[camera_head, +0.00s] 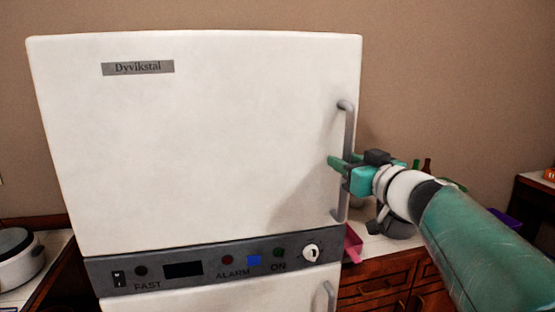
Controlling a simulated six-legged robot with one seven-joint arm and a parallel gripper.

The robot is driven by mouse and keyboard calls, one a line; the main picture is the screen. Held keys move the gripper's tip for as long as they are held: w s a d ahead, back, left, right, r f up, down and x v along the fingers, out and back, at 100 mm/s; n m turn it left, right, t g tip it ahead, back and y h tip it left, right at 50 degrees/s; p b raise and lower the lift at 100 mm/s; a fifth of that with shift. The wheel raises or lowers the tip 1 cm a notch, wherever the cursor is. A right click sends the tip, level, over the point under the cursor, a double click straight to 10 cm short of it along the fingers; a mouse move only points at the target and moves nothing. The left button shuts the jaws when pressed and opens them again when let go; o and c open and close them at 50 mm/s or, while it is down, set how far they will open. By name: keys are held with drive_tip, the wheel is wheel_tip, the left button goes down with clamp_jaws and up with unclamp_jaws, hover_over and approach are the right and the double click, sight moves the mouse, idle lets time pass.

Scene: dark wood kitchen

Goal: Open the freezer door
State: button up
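The white appliance's upper door (190,150) bears a grey "Dyvikstal" label and appears closed. Its grey vertical bar handle (348,122) runs down the door's right edge. My gripper (341,168) is at the middle of this handle, coming from the right. A green fingertip reaches to the left past the bar, over the door's face. The gripper hides part of the handle, and I cannot tell whether the fingers are closed on it. A lower door (210,303) with its own handle (328,297) shows at the bottom edge; most of it is out of view.
A dark control panel (210,271) with buttons and a knob separates the two doors. A counter with wooden drawers (385,285) stands to the right, with bottles (427,165) and a pink item (353,245). A white pot (20,262) stands on the left counter.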

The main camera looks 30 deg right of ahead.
drive_tip(key=shift+w, duration=0.2)
drive_tip(key=shift+s, duration=0.1)
drive_tip(key=shift+c, duration=0.2)
drive_tip(key=c, duration=0.7)
clamp_jaws()
drive_tip(key=shift+s, duration=0.1)
